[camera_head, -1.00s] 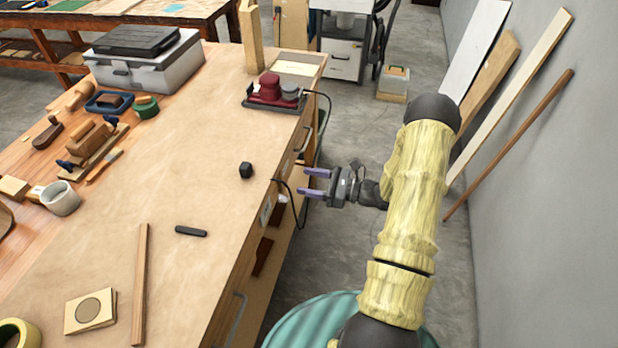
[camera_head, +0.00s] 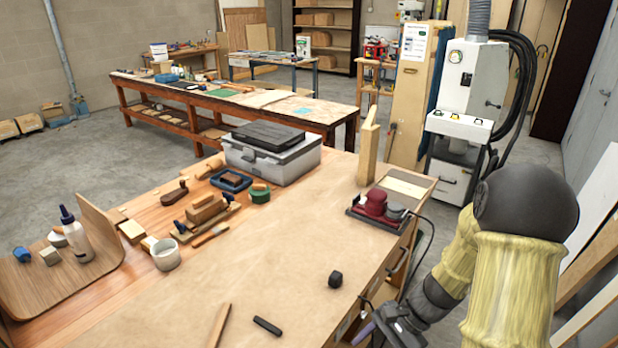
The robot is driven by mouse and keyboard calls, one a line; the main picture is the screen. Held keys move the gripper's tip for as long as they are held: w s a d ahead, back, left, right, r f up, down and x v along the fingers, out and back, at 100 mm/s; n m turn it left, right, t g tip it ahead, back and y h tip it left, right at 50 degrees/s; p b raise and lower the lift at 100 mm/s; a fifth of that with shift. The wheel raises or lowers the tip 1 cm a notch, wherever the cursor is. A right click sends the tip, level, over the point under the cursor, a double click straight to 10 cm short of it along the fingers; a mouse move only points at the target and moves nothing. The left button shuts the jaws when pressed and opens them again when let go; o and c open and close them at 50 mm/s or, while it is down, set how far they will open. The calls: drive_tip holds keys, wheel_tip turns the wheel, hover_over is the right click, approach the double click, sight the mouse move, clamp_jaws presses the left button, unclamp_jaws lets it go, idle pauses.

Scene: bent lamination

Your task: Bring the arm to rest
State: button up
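My arm, in a pale yellow ribbed sleeve with dark joints, is at the lower right, beside the right side of the workbench (camera_head: 250,260). My gripper (camera_head: 368,331) hangs low by the bench's right edge, partly cut off by the bottom of the picture. A purple finger shows, with nothing seen in it. The fingers stood apart and empty a second ago.
Boards (camera_head: 603,200) lean on the right wall. The bench middle is clear.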

drive_tip(key=s+d+r+n+t+h, duration=0.1)
drive_tip(key=r+n+t+h, duration=0.1)
drive_tip(key=r+n+h, duration=0.2)
drive_tip(key=s+r+n+t+h+p, duration=0.1)
drive_tip(key=s+r+n+t+h, duration=0.1)
drive_tip(key=r+n, duration=0.3)
drive_tip(key=shift+d+n+t+h, duration=0.3)
drive_tip(key=shift+d+n+h, duration=0.1)
drive_tip(key=shift+n+h, duration=0.5)
